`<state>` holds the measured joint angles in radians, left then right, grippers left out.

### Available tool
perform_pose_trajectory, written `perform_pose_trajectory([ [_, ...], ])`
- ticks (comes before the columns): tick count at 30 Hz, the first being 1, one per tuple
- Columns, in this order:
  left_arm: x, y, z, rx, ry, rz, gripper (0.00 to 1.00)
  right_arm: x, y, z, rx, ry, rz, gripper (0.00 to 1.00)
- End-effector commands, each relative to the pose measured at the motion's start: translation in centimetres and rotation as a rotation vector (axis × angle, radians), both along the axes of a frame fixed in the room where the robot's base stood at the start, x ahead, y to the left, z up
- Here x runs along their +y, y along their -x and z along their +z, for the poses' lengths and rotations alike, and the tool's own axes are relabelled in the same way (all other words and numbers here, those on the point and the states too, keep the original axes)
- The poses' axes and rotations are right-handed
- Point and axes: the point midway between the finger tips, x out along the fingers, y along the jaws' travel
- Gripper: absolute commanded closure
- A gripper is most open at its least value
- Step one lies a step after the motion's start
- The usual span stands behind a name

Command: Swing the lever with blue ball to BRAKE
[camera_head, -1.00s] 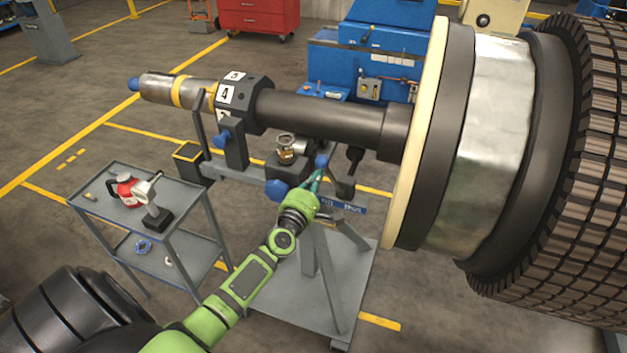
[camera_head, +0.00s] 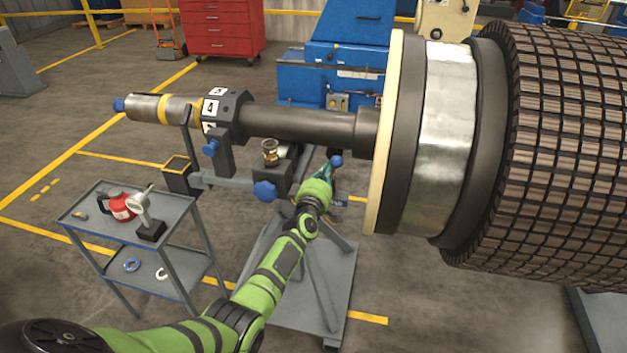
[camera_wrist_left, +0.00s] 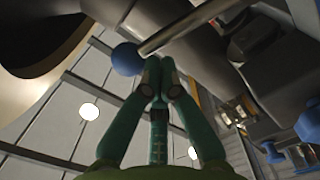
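The lever's blue ball (camera_head: 337,160) is right of the brass fitting on the rotor stand, just beyond my left gripper (camera_head: 330,174). In the left wrist view the blue ball (camera_wrist_left: 127,59) sits at the end of a grey lever rod (camera_wrist_left: 185,27). My left gripper's green fingers (camera_wrist_left: 162,72) have their tips close together, with nothing seen between them. They are just right of the ball and below the rod; I cannot tell whether they touch. My right gripper is not in view.
A large rotor (camera_head: 440,130) fills the right side, its shaft (camera_head: 300,122) running left over the stand. A blue star knob (camera_head: 265,190) is left of my gripper. A grey cart (camera_head: 185,212) with tools stands at left. Open floor lies between.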

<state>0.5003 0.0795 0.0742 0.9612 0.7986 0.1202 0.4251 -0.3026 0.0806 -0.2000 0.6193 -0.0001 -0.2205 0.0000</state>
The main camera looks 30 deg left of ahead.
Motion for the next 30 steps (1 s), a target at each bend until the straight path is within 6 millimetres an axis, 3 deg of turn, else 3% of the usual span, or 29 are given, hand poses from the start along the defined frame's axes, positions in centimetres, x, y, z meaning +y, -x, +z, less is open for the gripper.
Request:
perform_pose_trajectory([
  [12, -1.8, -1.2, -0.4, 0.055, -0.221, 0.001, 1.00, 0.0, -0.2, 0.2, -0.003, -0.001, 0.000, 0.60],
  [30, -2.1, -1.3, -0.5, 0.064, -0.267, 0.002, 1.00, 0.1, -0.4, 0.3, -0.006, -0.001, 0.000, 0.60],
])
